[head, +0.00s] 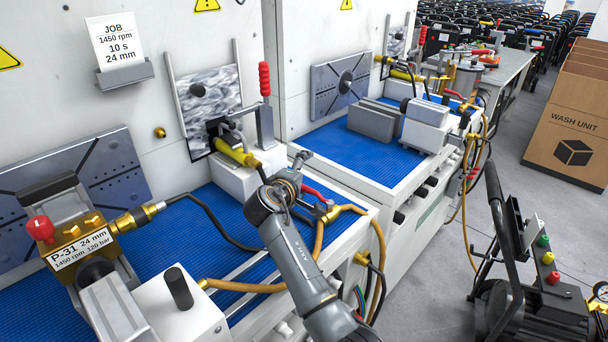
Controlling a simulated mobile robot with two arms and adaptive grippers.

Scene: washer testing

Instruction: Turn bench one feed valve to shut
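The bench one feed valve (329,213) is a brass fitting at the right front edge of the near bench, with an orange hose joined to it. Its red lever (316,196) slopes from the upper left down to the brass body. My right arm rises from the bottom of the head view, and my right gripper (298,171) is just left of and above the red lever. The wrist partly covers the gripper, so its finger opening and any contact with the lever cannot be made out. My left gripper is not in view.
A pump labelled P-31 (84,247) with a red knob sits at the left. A red-handled clamp (265,105) stands behind my gripper. A job card (117,42) hangs on the wall. A second blue-topped bench (368,158), a cart (530,290) and a wash unit carton (568,135) are right.

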